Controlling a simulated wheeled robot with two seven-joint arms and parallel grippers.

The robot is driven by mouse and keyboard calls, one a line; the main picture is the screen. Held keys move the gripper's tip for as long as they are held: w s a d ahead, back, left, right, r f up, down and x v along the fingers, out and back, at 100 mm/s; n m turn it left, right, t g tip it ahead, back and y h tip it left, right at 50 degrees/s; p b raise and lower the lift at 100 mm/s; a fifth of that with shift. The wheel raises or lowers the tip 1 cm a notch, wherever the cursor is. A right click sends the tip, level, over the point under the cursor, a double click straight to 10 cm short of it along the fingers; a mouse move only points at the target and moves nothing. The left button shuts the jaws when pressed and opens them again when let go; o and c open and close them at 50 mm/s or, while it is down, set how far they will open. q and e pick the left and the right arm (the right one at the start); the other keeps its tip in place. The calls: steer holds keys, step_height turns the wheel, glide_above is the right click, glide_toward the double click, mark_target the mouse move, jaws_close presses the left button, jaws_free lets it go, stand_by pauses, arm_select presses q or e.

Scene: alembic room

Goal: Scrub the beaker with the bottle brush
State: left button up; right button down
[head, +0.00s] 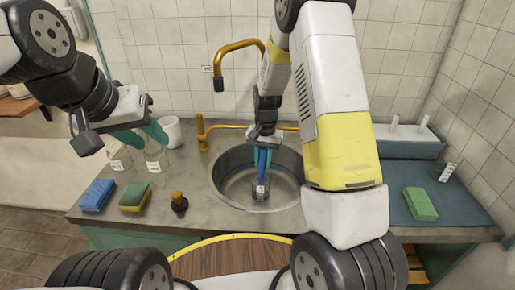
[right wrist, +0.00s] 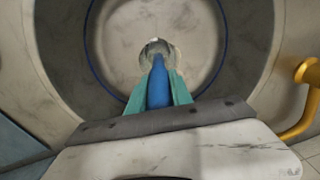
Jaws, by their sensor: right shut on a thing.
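My right gripper (head: 263,146) is shut on the blue handle of the bottle brush (head: 262,160) and points down over the sink. The handle also shows between the teal fingers in the right wrist view (right wrist: 158,85). The brush's lower end is low in the sink at a pale, greyish round shape; I cannot tell bristles from drain or glass there. My left gripper (head: 143,134) has its teal fingers apart at the left of the counter. A clear glass vessel, perhaps the beaker (head: 157,160), stands just below these fingers; I cannot tell whether they touch it.
The steel sink (head: 226,184) has a brass tap (head: 238,45) behind it. A labelled bottle (head: 119,158), white mug (head: 171,131), blue sponge (head: 97,195), green-yellow sponge (head: 134,196) and dark stopper-like item (head: 179,201) stand left. A green block (head: 420,204) lies on the right mat (head: 455,213).

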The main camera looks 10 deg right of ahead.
steer(key=shift+w+d+f, duration=0.1)
steer(key=shift+w+d, duration=0.2)
steer(key=shift+d, duration=0.15)
steer(key=shift+w+a, duration=0.2)
steer(key=shift+a, duration=0.3)
steer(key=shift+s, duration=0.6)
steer(key=shift+w+d+r, duration=0.1)
steer(key=shift+w+r, duration=0.1)
steer(key=shift+r, duration=2.85)
steer(key=shift+w+d+r, duration=0.1)
steer(key=shift+w+r, duration=0.05)
steer(key=shift+r, duration=2.9)
